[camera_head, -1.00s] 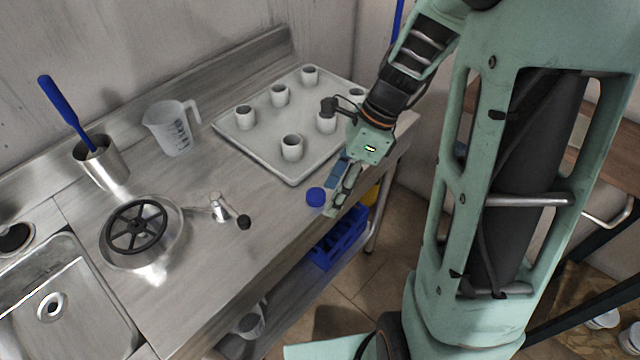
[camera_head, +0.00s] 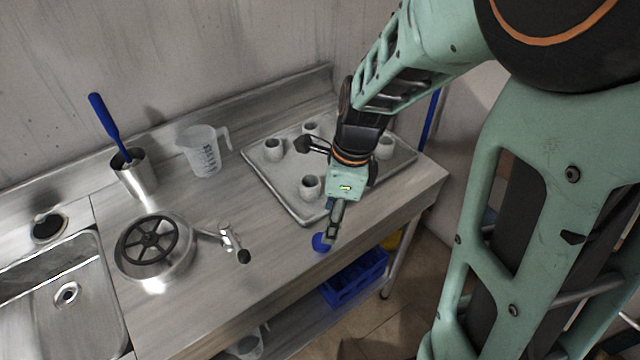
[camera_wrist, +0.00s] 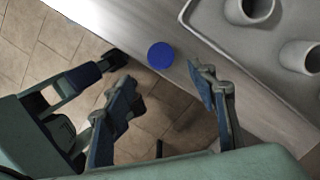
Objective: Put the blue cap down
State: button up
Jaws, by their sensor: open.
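The blue cap (camera_head: 319,243) sits on the steel counter near its front edge, just in front of the tray. The wrist view shows it as a round blue disc (camera_wrist: 160,55) on the counter strip, lying ahead of the gap between my fingers. My gripper (camera_head: 331,230) is above the counter, and its fingers partly cover the cap in the head view. In the wrist view my gripper (camera_wrist: 165,88) has its fingers well apart with nothing between them. The cap appears clear of both fingers there.
A grey tray (camera_head: 266,183) with several white cups lies behind my gripper. A measuring jug (camera_head: 203,150), a steel cup (camera_head: 137,176) with a blue-handled tool, and a round lid with a black wheel (camera_head: 147,240) stand left. A blue crate (camera_head: 356,280) is below the counter.

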jog(key=shift+w+a+f+b, duration=0.1)
jog(key=shift+a+f, duration=0.15)
jog(key=shift+f, duration=1.05)
jog(key=shift+w+a+f+b, duration=0.1)
jog(key=shift+a+f, duration=0.2)
jog(key=shift+f, duration=1)
jog(key=shift+w+a+f+b, duration=0.1)
jog(key=shift+a+f, duration=0.15)
jog(key=shift+f, duration=1.05)
jog(key=c, duration=0.8)
jog(key=shift+r, duration=0.1)
jog(key=shift+c, duration=0.2)
